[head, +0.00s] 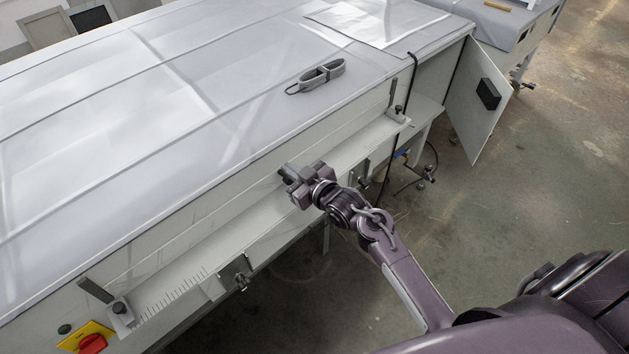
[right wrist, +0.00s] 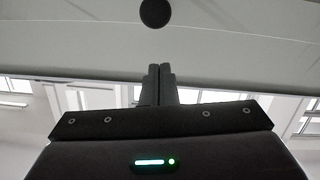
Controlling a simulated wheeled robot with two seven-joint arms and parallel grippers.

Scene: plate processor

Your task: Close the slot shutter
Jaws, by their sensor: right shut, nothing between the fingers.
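The plate processor (head: 210,120) is a long grey-white machine with a slanted glossy top. Along its front runs a long pale panel (head: 190,237), which looks like the slot shutter, above a narrow ledge with ruler marks (head: 172,293). I cannot tell how far the shutter is open. My right gripper (head: 285,173) is at the middle of this panel, its fingers shut and empty. In the right wrist view the shut fingers (right wrist: 160,84) point towards a pale surface with a dark round knob (right wrist: 155,13). Whether they touch is hidden. My left gripper is not in view.
Dark brackets stand at the panel's left end (head: 95,290) and right end (head: 393,93). A red rotary switch (head: 92,344) is at the lower left. A cabinet door (head: 476,100) hangs open at the right. A grey strap (head: 316,77) lies on top.

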